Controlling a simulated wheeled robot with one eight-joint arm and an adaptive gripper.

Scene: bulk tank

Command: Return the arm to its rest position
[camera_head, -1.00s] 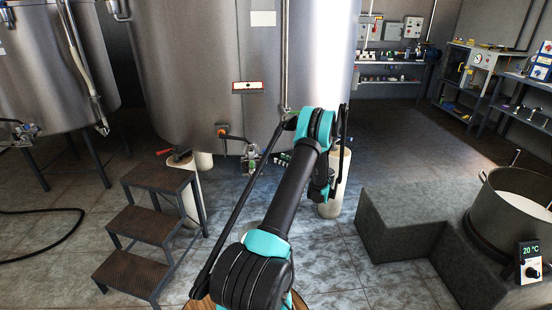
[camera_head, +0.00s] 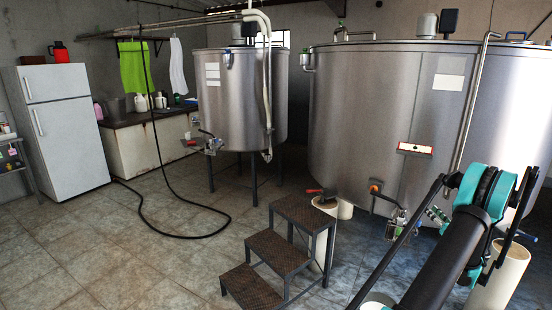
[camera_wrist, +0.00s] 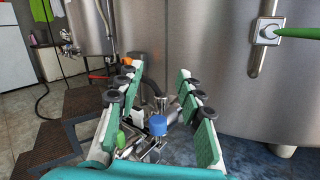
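My arm (camera_head: 455,248) reaches forward from the lower right of the head view, teal and black, in front of the large steel tank (camera_head: 365,110). My gripper (camera_wrist: 157,74) shows in the wrist view with its two teal-padded fingers spread apart. No held thing shows between them. Beyond and between the fingers is a metal outlet valve with a blue cap (camera_wrist: 158,125); I cannot tell whether a finger touches it. In the head view the tank's outlet fittings (camera_head: 396,223) are just left of my arm, and my fingers cannot be made out.
Metal steps (camera_head: 272,245) stand before the large tank. A smaller tank (camera_head: 238,95) on legs stands further back. A black hose (camera_head: 172,207) hangs down and lies on the floor. A white fridge (camera_head: 65,125) is at the left. The floor at the lower left is clear.

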